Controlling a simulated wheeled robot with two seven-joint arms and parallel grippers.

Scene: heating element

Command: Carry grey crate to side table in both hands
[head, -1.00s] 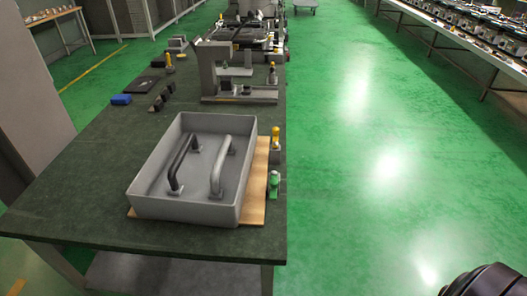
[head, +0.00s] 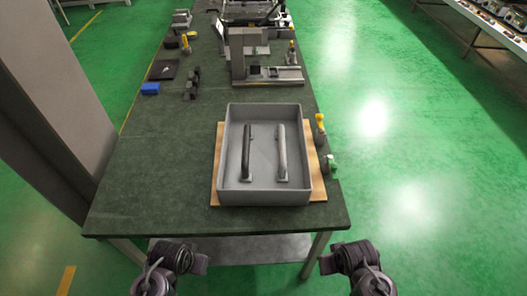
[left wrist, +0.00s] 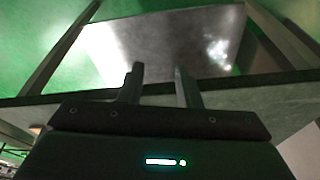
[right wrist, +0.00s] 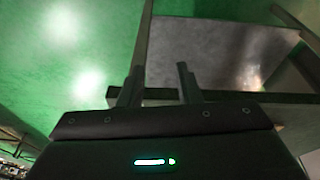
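The grey crate (head: 232,187) sits upright on a wooden board (head: 319,178) near the front of a dark green table (head: 130,190). My arms show at the bottom of the head view, in front of the table's near edge and apart from the crate; the fingers are hidden there. In the left wrist view my left gripper (left wrist: 158,72) is open and empty. In the right wrist view my right gripper (right wrist: 160,72) is open and empty.
A grey fixture (head: 250,60) stands behind the crate. Small yellow (head: 320,127) and green (head: 331,166) items stand right of it. A blue block (head: 150,88) lies at the left. A grey post (head: 60,100) rises left of the table. Green floor at the right is open.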

